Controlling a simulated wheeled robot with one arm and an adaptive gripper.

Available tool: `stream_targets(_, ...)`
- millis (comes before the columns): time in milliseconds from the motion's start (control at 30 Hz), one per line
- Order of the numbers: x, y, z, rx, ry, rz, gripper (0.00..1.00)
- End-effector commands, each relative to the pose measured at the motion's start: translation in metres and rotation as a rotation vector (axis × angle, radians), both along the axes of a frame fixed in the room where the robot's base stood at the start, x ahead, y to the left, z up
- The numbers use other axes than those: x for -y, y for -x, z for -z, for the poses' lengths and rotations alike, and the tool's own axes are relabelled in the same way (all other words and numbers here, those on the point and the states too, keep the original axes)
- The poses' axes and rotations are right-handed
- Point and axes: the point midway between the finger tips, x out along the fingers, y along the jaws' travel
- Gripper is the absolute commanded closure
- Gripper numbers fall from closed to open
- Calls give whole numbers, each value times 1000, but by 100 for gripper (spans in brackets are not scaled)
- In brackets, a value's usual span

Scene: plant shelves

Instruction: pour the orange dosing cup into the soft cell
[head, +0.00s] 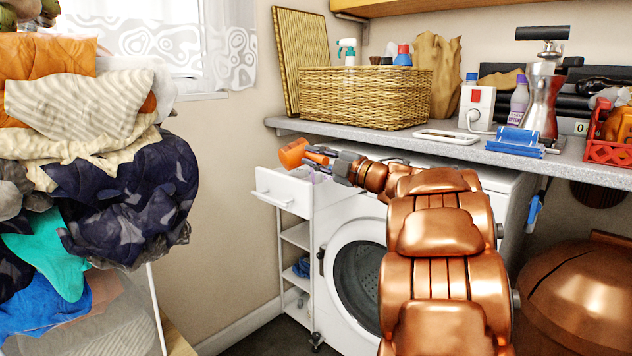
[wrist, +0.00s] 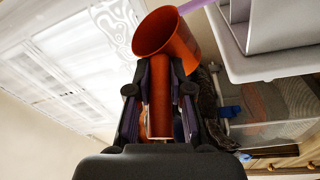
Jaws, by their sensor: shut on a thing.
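An orange dosing cup (head: 295,153) is held by its handle in my gripper (head: 345,168). The cup is tilted and sits just above an open white drawer (head: 282,190). In the wrist view my gripper (wrist: 160,95) is shut on the handle, and the wide mouth of the cup (wrist: 160,32) faces up and left in the picture. The white drawer (wrist: 255,62) with its dividers shows at the top right of that view. A thin lavender strip (wrist: 193,5) runs between cup and drawer; I cannot tell what it is. The soft cell cannot be made out.
The washing machine (head: 350,270) stands under a grey counter (head: 400,143).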

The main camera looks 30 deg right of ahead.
Motion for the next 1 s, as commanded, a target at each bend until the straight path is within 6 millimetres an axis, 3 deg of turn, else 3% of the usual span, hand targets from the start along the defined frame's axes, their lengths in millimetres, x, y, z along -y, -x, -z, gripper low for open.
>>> stream_targets(1000,11,1,9,5,-109,0,100)
